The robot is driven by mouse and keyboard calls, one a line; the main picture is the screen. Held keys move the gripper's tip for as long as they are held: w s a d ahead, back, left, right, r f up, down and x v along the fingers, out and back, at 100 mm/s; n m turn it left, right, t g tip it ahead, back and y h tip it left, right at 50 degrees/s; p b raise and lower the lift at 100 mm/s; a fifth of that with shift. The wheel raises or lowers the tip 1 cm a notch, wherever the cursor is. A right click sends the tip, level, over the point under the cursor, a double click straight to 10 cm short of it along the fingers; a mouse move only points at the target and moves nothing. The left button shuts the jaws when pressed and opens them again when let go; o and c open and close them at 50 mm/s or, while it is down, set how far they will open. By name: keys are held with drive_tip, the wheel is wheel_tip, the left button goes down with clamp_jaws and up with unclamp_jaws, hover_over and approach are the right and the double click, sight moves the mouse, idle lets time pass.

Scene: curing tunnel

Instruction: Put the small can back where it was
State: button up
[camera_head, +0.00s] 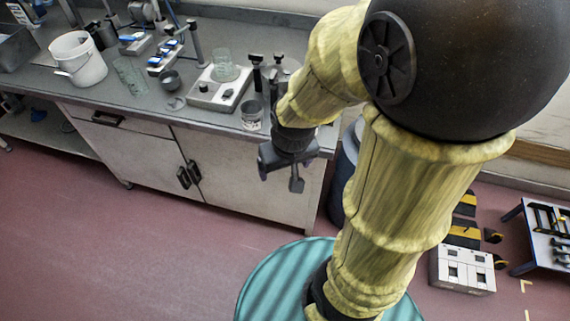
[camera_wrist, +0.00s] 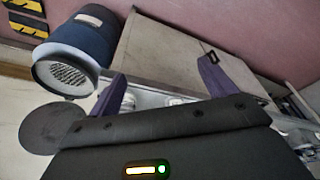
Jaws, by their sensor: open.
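A small grey can (camera_head: 252,116) stands upright on the counter (camera_head: 120,93), close to its front edge and just left of my wrist. A second small grey metal cup (camera_head: 170,81) stands farther left on the counter; I cannot tell for certain which one the task means. My gripper (camera_head: 281,178) is open and empty, in front of the counter's front edge and to the lower right of the can, apart from it. In the wrist view its two purple fingers (camera_wrist: 165,88) are spread, with no can visible between them.
A glass beaker (camera_head: 223,66) stands on a white hotplate (camera_head: 217,90). A white bucket (camera_head: 78,58) and a clear beaker (camera_head: 130,76) are at the left. A dark blue bin (camera_wrist: 78,48) stands beside the cabinet (camera_head: 240,165). The red floor in front is clear.

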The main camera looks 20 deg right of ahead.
drive_tip(key=p+v, duration=0.3)
drive_tip(key=shift+w+r, duration=0.2)
drive_tip(key=shift+w, duration=0.2)
